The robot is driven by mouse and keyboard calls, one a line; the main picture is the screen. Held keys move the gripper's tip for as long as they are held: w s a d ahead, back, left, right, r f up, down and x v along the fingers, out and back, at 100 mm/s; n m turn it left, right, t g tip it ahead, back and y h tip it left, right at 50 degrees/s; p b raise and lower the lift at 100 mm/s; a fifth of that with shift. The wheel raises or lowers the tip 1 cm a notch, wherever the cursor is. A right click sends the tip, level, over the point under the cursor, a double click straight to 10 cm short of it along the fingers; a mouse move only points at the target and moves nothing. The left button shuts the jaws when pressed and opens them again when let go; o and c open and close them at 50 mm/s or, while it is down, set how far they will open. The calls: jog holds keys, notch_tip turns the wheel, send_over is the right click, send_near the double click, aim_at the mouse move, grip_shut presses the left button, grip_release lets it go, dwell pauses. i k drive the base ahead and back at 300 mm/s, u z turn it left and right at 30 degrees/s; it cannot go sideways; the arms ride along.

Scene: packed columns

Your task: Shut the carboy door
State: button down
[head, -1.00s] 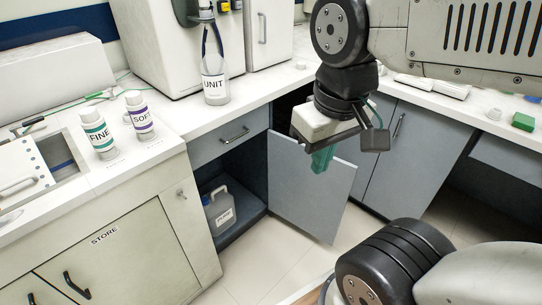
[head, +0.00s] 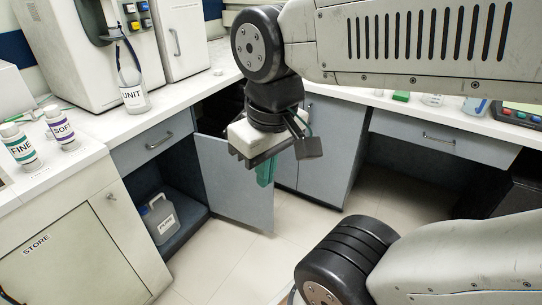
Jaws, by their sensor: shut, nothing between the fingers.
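The carboy door (head: 233,183) is a grey-blue cabinet door standing open, swung out to the right of its opening. Behind it, the lower cabinet holds a grey carboy (head: 160,219) with a label, standing on the cabinet floor (head: 184,234). My gripper (head: 265,172), with green fingers, is shut and empty. It hangs in front of the upper right part of the door in the picture, covering part of its edge. I cannot tell whether the fingers touch the door.
A drawer (head: 155,143) sits shut above the carboy cabinet. The bottle marked UNIT (head: 132,96) stands on the counter above. The STORE cabinet (head: 60,250) bounds the left side. Pale floor (head: 250,262) is clear in front of the door.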

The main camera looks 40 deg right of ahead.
aim_at(233, 191)
jog(key=z, duration=0.35)
jog(key=i, duration=1.3)
jog(key=u, duration=0.1)
